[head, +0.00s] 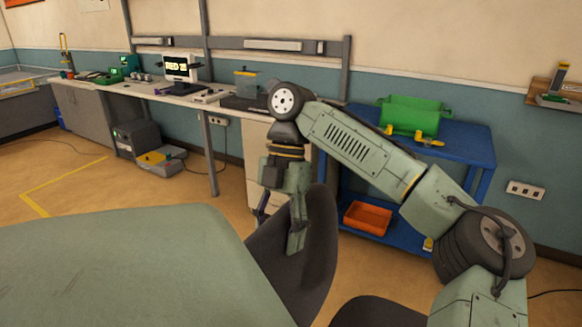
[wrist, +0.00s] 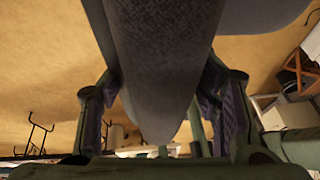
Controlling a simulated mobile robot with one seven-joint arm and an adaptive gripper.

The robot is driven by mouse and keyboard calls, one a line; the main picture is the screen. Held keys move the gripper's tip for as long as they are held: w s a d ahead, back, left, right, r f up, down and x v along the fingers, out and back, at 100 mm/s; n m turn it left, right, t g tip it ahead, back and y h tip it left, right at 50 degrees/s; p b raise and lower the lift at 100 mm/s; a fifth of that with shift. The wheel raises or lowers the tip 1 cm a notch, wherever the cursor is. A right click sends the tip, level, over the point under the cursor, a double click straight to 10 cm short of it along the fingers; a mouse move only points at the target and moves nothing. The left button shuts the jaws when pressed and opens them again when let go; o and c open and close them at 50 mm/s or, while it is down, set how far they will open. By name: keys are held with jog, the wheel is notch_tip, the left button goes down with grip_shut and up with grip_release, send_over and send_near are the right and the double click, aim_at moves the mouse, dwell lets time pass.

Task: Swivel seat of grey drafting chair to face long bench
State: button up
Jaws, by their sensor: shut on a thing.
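The grey drafting chair's dark backrest (head: 318,240) stands in the lower middle of the head view. A dark rounded part, probably its seat (head: 370,313), shows at the bottom edge, right of the backrest. My gripper (head: 281,226) reaches down from above and is shut on the backrest's upper edge. In the wrist view the grey fabric backrest (wrist: 160,60) runs between the two fingers of my gripper (wrist: 165,110). The long bench (head: 219,107) runs along the back wall, left of and beyond the chair. The chair's base is hidden, and the seat's exact facing is unclear.
A blue cart (head: 462,143) with a green box (head: 410,116) on top and an orange tray (head: 368,217) below stands right behind the chair. A black and a grey box (head: 137,137) sit under the bench. Open floor lies between chair and bench.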

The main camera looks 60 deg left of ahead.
jog(key=shift+s+d+r+n, duration=0.1)
jog(key=shift+s+d+n, duration=0.2)
jog(key=shift+s, duration=0.3)
jog(key=o, duration=1.7)
jog(key=shift+w, duration=0.1)
jog(key=shift+v, duration=3.7)
